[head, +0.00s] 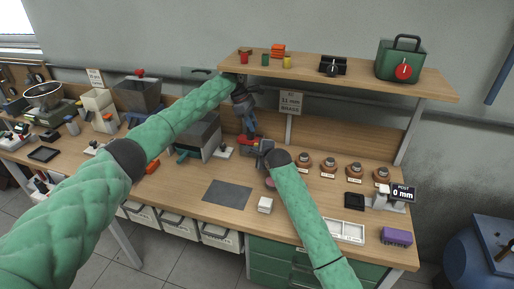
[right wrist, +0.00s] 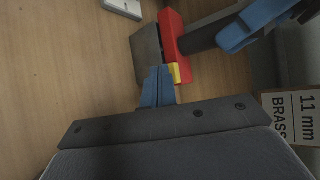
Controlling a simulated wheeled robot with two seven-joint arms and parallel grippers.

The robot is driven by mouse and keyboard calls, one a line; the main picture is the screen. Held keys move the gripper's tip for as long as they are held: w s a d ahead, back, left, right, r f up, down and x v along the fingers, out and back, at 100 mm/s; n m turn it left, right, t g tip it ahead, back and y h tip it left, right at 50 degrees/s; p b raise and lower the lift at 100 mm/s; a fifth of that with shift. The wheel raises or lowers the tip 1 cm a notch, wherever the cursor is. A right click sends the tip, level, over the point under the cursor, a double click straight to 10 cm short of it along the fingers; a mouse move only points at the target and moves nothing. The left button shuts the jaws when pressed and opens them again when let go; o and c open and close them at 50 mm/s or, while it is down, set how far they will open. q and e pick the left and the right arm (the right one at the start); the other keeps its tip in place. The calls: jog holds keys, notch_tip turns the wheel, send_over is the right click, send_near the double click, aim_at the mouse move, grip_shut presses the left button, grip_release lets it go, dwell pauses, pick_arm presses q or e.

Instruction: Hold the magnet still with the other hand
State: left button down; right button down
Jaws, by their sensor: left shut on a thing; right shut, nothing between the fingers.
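A red block (right wrist: 172,32) with a yellow patch and a grey plate stands on the bench and looks like the magnet. It also shows in the head view (head: 246,146), partly hidden by my grippers. My left gripper (head: 246,123) comes down above it. In the right wrist view its blue finger (right wrist: 250,25) is beside a dark round bar (right wrist: 200,38) that meets the red block. It is shut on what looks like this bar. My right gripper (head: 264,150) is shut and empty. Its blue fingertips (right wrist: 158,85) are right at the yellow patch; I cannot tell whether they touch.
A sign (head: 290,103) reading 11 mm brass stands behind. Several brown round pieces (head: 303,161) sit to the right. A dark mat (head: 227,194) and a small white box (head: 265,205) lie in front. A shelf (head: 350,82) hangs above, and a grey machine (head: 203,137) stands left.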

jog(key=shift+w+d, duration=0.15)
jog(key=shift+w, duration=0.3)
dwell(0.5)
jog(key=shift+s, duration=0.1)
jog(key=shift+s+a, duration=0.2)
jog(key=shift+s, duration=0.3)
jog(key=shift+s+a, duration=0.15)
jog(key=shift+s, duration=0.35)
jog(key=shift+s+a, duration=0.25)
jog(key=shift+s, duration=0.55)
jog(key=shift+s+a, duration=0.3)
jog(key=shift+s, duration=0.5)
jog(key=shift+s+a, duration=0.25)
jog(key=shift+s, duration=0.55)
pick_arm(q)
jog(key=c, duration=1)
grip_release()
jog(key=shift+c, duration=0.2)
